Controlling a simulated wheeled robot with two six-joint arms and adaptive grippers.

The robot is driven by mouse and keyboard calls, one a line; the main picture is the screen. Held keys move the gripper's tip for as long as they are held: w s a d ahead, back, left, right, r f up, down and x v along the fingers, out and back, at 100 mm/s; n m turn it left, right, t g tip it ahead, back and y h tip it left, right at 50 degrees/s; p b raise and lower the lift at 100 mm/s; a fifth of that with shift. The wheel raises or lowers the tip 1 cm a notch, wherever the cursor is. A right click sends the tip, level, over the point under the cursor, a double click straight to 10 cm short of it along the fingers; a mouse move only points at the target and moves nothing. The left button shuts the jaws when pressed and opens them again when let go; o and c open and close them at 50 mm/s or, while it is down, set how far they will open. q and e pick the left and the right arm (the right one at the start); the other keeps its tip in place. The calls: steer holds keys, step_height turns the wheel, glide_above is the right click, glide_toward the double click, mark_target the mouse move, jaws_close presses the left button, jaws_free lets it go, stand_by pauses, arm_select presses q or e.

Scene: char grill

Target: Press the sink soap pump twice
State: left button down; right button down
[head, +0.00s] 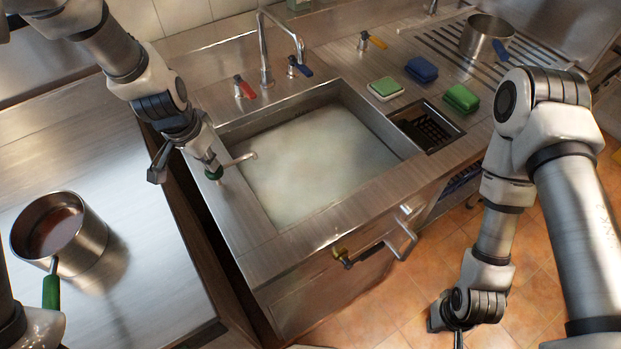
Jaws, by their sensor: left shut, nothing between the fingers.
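The soap pump (240,159) is at the left rim of the sink (272,228), with its metal spout pointing right over the basin. A green part shows at its base, and my gripper partly hides the pump. My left gripper (209,163) reaches down from the upper left to the pump head. It is shut with nothing held; its tip is at or just above the head, and I cannot tell whether they touch. My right gripper (457,333) hangs low at the right, over the floor and away from the pump. Its fingers are cut off by the bottom edge.
A tall faucet (265,55) with red and blue taps stands behind the sink. Sponges (386,88) and a pot (485,35) are right of it. A saucepan (60,235) is on the left counter (150,300). The tiled floor (400,310) is clear in front.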

arm_select(q)
steer(key=shift+s+f, duration=0.1)
steer(key=shift+w+p+v, duration=0.2)
steer(key=shift+p+v, duration=0.65)
steer(key=shift+v, duration=0.15)
steer(key=shift+w+p+v, duration=0.15)
steer(key=shift+p+v, duration=0.7)
steer(key=shift+v, duration=0.1)
steer(key=shift+w+d, duration=0.1)
steer(key=shift+d, duration=0.05)
steer(key=shift+f, duration=0.1)
steer(key=shift+s+b+x, duration=0.15)
steer(key=shift+b+x, duration=0.75)
steer(key=shift+b, duration=0.05)
steer(key=shift+s+b+x, duration=0.2)
steer(key=shift+b+x, duration=0.65)
steer(key=shift+b, duration=0.1)
steer(key=shift+f, duration=0.1)
steer(key=shift+w+p+v, duration=0.2)
steer(key=shift+p+v, duration=0.65)
steer(key=shift+v, duration=0.1)
steer(key=shift+w+p+v, duration=0.15)
steer(key=shift+p+v, duration=0.7)
steer(key=shift+v, duration=0.1)
